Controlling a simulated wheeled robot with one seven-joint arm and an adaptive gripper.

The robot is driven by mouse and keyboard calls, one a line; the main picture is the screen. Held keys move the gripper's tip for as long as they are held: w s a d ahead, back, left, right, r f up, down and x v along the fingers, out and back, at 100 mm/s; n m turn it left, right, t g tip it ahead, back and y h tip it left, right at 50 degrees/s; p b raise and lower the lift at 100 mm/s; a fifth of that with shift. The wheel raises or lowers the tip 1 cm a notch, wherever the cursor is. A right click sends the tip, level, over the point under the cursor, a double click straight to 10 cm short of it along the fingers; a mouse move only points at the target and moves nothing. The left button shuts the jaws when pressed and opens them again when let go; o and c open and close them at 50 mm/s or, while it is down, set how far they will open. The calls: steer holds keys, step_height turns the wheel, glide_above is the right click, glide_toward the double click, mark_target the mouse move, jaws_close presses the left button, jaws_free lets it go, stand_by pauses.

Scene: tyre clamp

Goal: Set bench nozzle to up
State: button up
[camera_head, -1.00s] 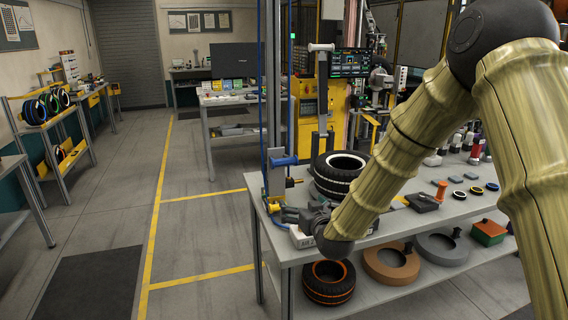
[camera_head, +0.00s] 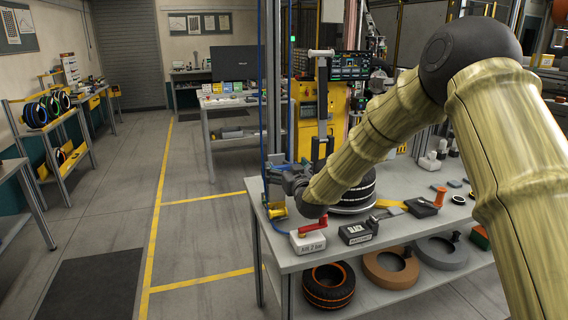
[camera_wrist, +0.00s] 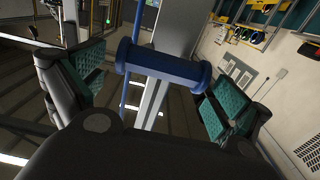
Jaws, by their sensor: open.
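A blue spool-shaped handle (camera_wrist: 165,62) lies crosswise in front of a grey upright post (camera_wrist: 178,25) in the wrist view. My gripper (camera_wrist: 155,88) is open, with one teal-padded finger on each side of the handle; neither finger visibly touches it. In the head view my gripper (camera_head: 284,176) is at the post at the bench's left corner, and only a bit of the blue handle (camera_head: 277,162) shows. The pictures do not name the nozzle; the blue handle is the likely part. A yellow fitting (camera_head: 277,210) sits lower on the post.
A white AIR 2 BAR box (camera_head: 308,243) with a red lever (camera_head: 314,232) and a dark BLACK box (camera_head: 355,233) stand on the bench's front edge. A tyre (camera_head: 355,190) stands behind my arm.

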steer(key=shift+x, duration=0.85)
